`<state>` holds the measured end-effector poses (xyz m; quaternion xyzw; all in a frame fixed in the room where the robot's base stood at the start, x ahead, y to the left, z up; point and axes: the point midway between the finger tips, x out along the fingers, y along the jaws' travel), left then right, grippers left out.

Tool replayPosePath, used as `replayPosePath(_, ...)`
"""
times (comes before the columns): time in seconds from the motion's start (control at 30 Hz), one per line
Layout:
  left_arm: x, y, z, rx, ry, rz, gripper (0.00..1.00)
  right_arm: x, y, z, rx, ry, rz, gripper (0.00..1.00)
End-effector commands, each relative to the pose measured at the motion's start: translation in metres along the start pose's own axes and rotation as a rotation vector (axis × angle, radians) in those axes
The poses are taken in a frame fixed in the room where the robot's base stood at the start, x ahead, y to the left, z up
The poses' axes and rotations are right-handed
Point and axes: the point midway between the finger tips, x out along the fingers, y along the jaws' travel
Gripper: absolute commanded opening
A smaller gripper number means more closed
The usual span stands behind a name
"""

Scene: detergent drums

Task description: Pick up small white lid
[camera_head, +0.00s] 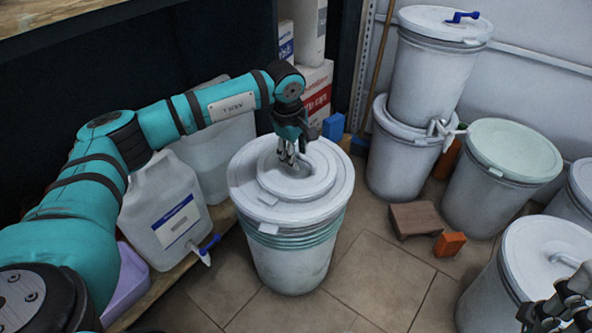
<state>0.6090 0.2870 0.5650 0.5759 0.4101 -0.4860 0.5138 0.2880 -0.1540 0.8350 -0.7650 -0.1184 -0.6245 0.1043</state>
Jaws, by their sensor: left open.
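A small white lid (276,184) lies on top of the larger white lid (330,201) of a white drum (292,262) in the middle of the view. My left gripper (290,163) points down over the small lid, with its open fingers at or just above the lid's top. I cannot tell whether the fingertips touch it. The gripper covers a little of the lid's far part. My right gripper (556,312) shows only partly at the bottom right corner, in front of another drum. Its jaws are not clear.
White jugs (160,205) stand on a shelf to the left. Stacked drums (432,75) and a greenish-lidded drum (505,180) stand at the right. Another lidded drum (530,250) stands at lower right. A brown block (415,218) and orange block (449,243) lie on the tiled floor.

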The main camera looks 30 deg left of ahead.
Motion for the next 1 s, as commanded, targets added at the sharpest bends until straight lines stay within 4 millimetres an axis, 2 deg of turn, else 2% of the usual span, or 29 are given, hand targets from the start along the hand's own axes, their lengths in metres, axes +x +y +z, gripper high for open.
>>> replayPosePath(0.1, 0.0106, 0.0005, 0.0001, 0.0, 0.0, 0.002, 0.4, -0.0051, 0.0002, 0.0014, -0.001, -0.003, 0.0, 0.4)
replayPosePath(0.37, 0.011, 0.0008, -0.0001, 0.0, 0.0, 0.002, 0.4, -0.0043, 0.0002, 0.0015, -0.001, -0.004, 0.0, 0.4)
replayPosePath(0.67, 0.0108, 0.0007, -0.0002, 0.0, 0.0, 0.002, 0.01, -0.0044, 0.0001, 0.0017, -0.001, -0.005, 0.0, 0.4)
replayPosePath(1.0, 0.0107, 0.0007, -0.0003, 0.0, 0.0, 0.002, 0.0, -0.0044, 0.0001, 0.0017, -0.001, -0.005, 0.0, 0.4)
